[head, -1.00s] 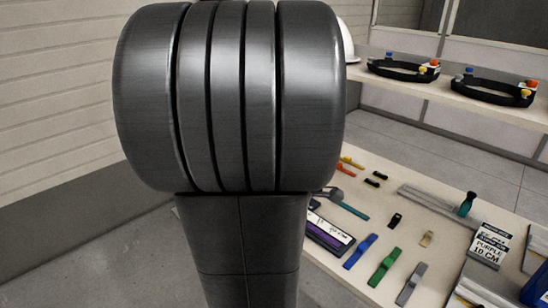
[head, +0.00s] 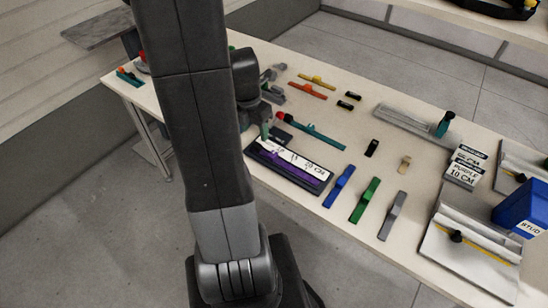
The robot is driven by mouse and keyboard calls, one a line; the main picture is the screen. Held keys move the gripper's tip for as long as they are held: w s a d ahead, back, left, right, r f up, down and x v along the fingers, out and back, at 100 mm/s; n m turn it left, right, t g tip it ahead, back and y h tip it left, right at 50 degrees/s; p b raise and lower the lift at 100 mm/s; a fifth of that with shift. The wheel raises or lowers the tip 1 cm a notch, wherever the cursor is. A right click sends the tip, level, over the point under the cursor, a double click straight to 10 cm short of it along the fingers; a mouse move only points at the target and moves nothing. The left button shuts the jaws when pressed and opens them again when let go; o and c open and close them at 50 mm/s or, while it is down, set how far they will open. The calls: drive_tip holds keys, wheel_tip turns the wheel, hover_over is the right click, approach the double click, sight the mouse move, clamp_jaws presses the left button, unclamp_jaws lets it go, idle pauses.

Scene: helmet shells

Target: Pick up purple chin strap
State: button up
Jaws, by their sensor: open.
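A purple strap (head: 287,172) lies flat in a shallow black tray (head: 326,186) near the table's front edge, alongside a white label strip (head: 300,162) with black print. My gripper (head: 270,93) is small in the head view, just beyond my dark arm, above the table and behind the tray. It is open, and I see nothing held in it. It appears apart from the purple strap. My arm covers part of the table left of the tray, and the fingertips are hard to make out.
Blue (head: 339,186), green (head: 365,200) and grey (head: 392,215) straps lie right of the tray. A teal bar (head: 318,134) lies behind it. Yellow (head: 317,81) and orange (head: 307,90) straps lie farther back.

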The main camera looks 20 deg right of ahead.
sight(256, 145)
drive_tip(key=shift+w+d+f, duration=0.1)
drive_tip(key=shift+w+f, duration=0.05)
drive_tip(key=shift+f, duration=1.4)
drive_tip(key=shift+w+d+f, duration=0.1)
drive_tip(key=shift+f, duration=1.45)
clamp_jaws()
